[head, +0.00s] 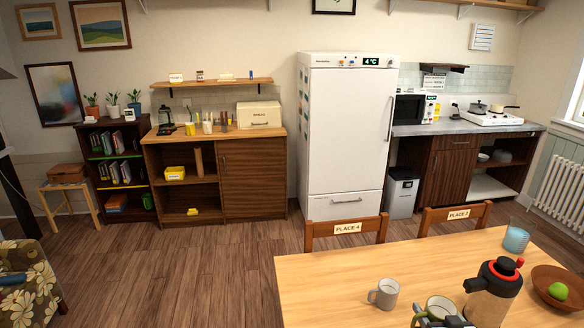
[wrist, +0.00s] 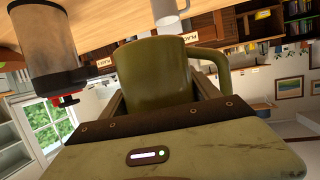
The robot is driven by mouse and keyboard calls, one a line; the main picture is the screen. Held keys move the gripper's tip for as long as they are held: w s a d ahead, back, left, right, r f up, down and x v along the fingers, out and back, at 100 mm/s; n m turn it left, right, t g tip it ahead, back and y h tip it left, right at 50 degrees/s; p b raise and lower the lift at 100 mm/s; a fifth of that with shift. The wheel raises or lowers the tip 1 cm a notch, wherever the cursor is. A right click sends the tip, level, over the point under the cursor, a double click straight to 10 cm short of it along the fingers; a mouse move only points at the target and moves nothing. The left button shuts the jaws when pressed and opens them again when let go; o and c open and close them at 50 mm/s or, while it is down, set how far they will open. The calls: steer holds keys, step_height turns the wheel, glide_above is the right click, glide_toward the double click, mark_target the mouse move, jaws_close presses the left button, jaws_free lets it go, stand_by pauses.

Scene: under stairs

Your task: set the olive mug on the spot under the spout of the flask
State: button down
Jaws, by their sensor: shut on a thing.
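The olive mug (head: 439,306) is at the table's front edge in the head view, its lower part cut off or hidden by my gripper. In the wrist view the mug (wrist: 155,75) fills the middle, between my gripper's fingers (wrist: 162,95), with its handle to the right. My gripper is shut on it. The flask (head: 490,300) stands just right of the mug in the head view, with a black top and red parts. In the wrist view the flask (wrist: 42,45) is apart from the mug, at upper left. The spot under the spout cannot be made out.
A grey mug (head: 384,293) stands on the table (head: 330,280) left of the olive mug. A blue-and-clear glass (head: 516,239) stands behind the flask. A wooden bowl (head: 572,278) with a green fruit is at right. The table's left part is clear.

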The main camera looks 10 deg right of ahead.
steer(key=w+a+m+h, duration=0.15)
steer(key=w+a, duration=0.25)
steer(key=w, duration=0.4)
steer(key=w+a+m+h, duration=0.15)
steer(key=w+a, duration=0.25)
steer(key=w, duration=0.4)
steer(key=s+a+f+g, duration=0.1)
steer(key=s+a+f, duration=0.3)
steer(key=s+a, duration=0.25)
steer(key=s+a+f, duration=0.4)
steer(key=s+a, duration=0.1)
steer(key=a, duration=0.3)
steer(key=s+a+r+n+y, duration=0.15)
steer(key=s+a, duration=0.25)
steer(key=a, duration=0.4)
steer(key=s+a+r+n+t+y, duration=0.15)
steer(key=s+a, duration=0.25)
steer(key=a, duration=0.4)
steer(key=s+a+n+y, duration=0.2)
steer(key=s+a, duration=0.2)
steer(key=a, duration=0.3)
steer(key=s+r+p, duration=0.5)
steer(key=r+p, duration=0.3)
steer(key=p, duration=0.2)
steer(key=s+r+p, duration=0.4)
steer(key=r+p, duration=0.4)
steer(key=p, duration=0.1)
steer(key=shift+s+p, duration=0.35)
